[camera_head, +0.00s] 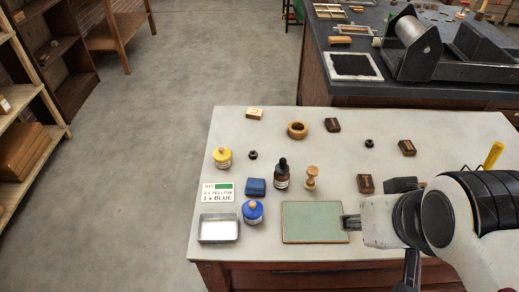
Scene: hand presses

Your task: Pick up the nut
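No nut shows clearly. Two small dark round pieces could be nuts but are too small to tell: one (252,155) by the yellow-capped jar, the other (369,143) at the right of the table. A wooden ring with a dark centre (297,130) lies near the back. My gripper (349,222) is low at the right edge of the green plate (312,224), well in front of these pieces. Its dark fingertips are small and partly hidden by my arm, so I cannot tell whether it is open.
The pale table (330,170) also holds a yellow jar (222,158), blue jar (252,212), dark dropper bottle (282,175), wooden stamp (312,178), blue block (256,187), metal tray (218,238) and several dark blocks. A press (412,45) stands on the bench behind.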

